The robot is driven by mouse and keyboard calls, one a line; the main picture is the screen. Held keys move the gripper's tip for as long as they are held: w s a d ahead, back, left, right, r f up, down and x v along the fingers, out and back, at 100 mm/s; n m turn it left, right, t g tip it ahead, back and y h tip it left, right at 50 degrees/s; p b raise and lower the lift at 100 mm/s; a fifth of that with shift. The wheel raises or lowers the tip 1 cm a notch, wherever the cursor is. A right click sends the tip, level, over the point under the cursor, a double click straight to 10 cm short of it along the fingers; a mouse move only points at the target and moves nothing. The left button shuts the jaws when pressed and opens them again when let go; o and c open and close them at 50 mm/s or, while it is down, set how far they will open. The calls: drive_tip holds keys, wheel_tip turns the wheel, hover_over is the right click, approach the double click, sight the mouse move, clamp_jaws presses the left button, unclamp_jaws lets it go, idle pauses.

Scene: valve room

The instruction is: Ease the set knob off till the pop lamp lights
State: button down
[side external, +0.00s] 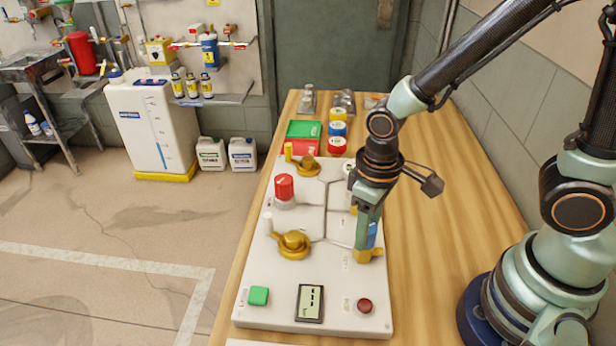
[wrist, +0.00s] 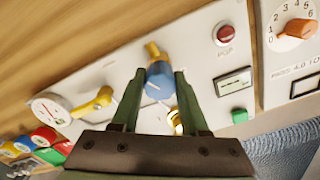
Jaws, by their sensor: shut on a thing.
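The blue set knob (wrist: 160,82) sits on a brass fitting on the pale panel, between my two fingers in the wrist view. My gripper (wrist: 160,74) is shut on it. In the side view my gripper (side external: 369,232) points down over the panel's right part. There the set knob (side external: 372,236) is mostly hidden by the fingers, with brass showing below. The pop lamp (wrist: 228,34) is a red dome marked POP. In the side view the pop lamp (side external: 364,305) looks dark red, with no clear glow.
The panel (side external: 272,323) also bears a small display (side external: 310,303), a green button (side external: 259,295), a red knob (side external: 285,188) and brass valves (side external: 293,245). Coloured tins (side external: 337,129) stand behind it. The wooden bench (side external: 440,200) is clear to the right.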

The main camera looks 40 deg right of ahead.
drive_tip(key=shift+n, duration=0.7)
drive_tip(key=shift+c, duration=2)
unclamp_jaws()
wheel_tip(320, 180, up, 12)
